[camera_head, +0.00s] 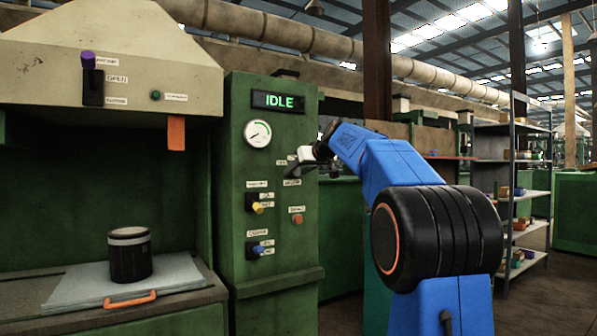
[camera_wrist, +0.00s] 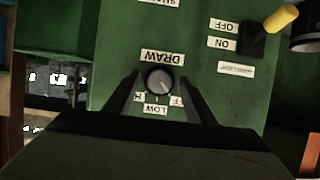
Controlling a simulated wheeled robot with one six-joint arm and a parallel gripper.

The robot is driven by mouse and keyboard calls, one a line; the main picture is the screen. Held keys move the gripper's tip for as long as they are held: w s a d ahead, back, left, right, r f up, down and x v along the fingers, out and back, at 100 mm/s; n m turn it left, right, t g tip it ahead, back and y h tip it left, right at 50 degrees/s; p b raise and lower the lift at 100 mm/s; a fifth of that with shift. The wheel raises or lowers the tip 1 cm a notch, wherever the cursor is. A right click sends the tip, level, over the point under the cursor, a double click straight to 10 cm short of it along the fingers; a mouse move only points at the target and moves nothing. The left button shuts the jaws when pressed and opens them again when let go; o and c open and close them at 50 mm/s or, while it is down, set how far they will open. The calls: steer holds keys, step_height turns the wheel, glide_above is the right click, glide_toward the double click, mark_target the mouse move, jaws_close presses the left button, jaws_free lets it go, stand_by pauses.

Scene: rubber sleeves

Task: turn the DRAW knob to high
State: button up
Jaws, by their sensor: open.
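The DRAW knob (camera_wrist: 159,81) is a small round grey dial on the green panel in the wrist view, which shows the panel upside down. LOW is below it, an H label is partly hidden at lower left, and a partly covered label ending in FF is at lower right. A faint pale mark on the knob seems to face lower right, toward the FF label. My gripper (camera_wrist: 159,90) is open, with one dark finger on each side of the knob and gaps between.
The green control cabinet (camera_head: 235,210) carries an IDLE display (camera_head: 278,102), a gauge (camera_head: 257,133), a yellow switch (camera_head: 257,208), a red button (camera_head: 297,218) and a blue switch (camera_head: 257,249). A dark cylinder (camera_head: 130,257) stands on the bench at left.

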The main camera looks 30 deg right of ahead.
steer(key=c, duration=1)
steer(key=shift+c, duration=0.2)
steer(key=m+y, duration=0.2)
steer(key=shift+d+m, duration=0.2)
steer(key=shift+m, duration=0.2)
steer(key=m+y, duration=0.1)
steer(key=m, duration=0.1)
steer(key=m+y, duration=0.1)
steer(key=shift+d+f+m+t, duration=0.15)
steer(key=shift+m+t, duration=0.15)
steer(key=shift+m, duration=0.1)
steer(key=m+t+y, duration=0.1)
steer(key=m+y, duration=0.1)
steer(key=m, duration=0.1)
steer(key=shift+f+m, duration=0.15)
steer(key=shift+m, duration=0.15)
steer(key=shift+f+m+t+y, duration=0.1)
steer(key=shift+m+t+y, duration=0.45)
steer(key=shift+m, duration=1.05)
